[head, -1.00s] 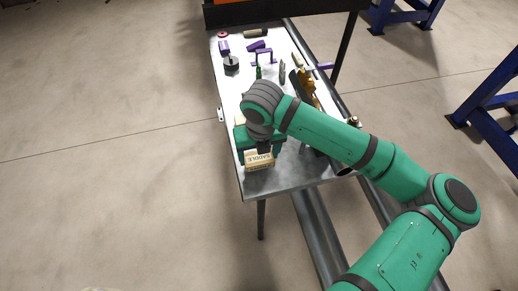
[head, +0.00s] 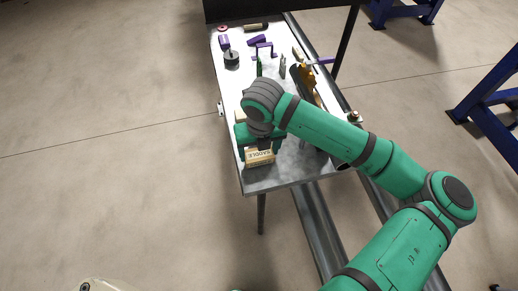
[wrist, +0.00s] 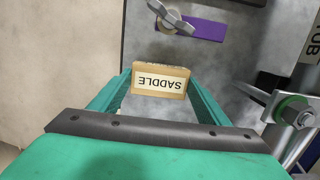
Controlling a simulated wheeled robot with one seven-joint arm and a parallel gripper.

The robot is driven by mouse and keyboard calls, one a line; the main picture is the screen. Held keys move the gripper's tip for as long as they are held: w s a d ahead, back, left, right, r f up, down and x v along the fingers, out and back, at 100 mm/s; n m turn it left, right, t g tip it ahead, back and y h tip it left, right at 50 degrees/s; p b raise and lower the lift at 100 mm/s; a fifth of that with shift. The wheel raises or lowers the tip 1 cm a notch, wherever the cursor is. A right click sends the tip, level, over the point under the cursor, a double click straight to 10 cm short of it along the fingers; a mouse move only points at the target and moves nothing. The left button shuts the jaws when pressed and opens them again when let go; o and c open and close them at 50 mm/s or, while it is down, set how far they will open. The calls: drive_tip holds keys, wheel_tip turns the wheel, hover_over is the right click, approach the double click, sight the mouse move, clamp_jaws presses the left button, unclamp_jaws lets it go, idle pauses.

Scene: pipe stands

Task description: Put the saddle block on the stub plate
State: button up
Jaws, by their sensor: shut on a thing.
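The saddle block (head: 260,156) is a tan block with a white label reading SADDLE. It is at the near end of the work table in the head view, and its label reads upside down in the wrist view (wrist: 160,80). My gripper (wrist: 158,92) is shut on the block, one green finger on each side; it also shows in the head view (head: 259,143). I cannot tell whether the block touches the table top. A white label ending in "UB" (wrist: 312,42) shows at the right edge of the wrist view; most of the stub plate is out of view or hidden.
The table (head: 285,178) holds a purple part with a metal wing nut (wrist: 190,26), a green-ringed bolt (wrist: 292,110) beside the gripper, a dark cylinder (head: 231,60) and several purple pieces farther back. A long pipe runs along the right side. Blue stands (head: 490,105) are at right.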

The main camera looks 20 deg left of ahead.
sight(260, 156)
drive_tip(key=shift+f, duration=0.5)
drive_tip(key=o, duration=0.7)
drive_tip(key=shift+o, duration=0.4)
drive_tip(key=o, duration=0.5)
drive_tip(key=shift+r, duration=0.1)
drive_tip(key=shift+s+d+r, duration=0.15)
drive_tip(key=shift+s+r, duration=0.05)
drive_tip(key=shift+r, duration=1.5)
drive_tip(key=shift+s+d+r, duration=0.1)
drive_tip(key=shift+s+r, duration=0.05)
drive_tip(key=shift+r, duration=1.55)
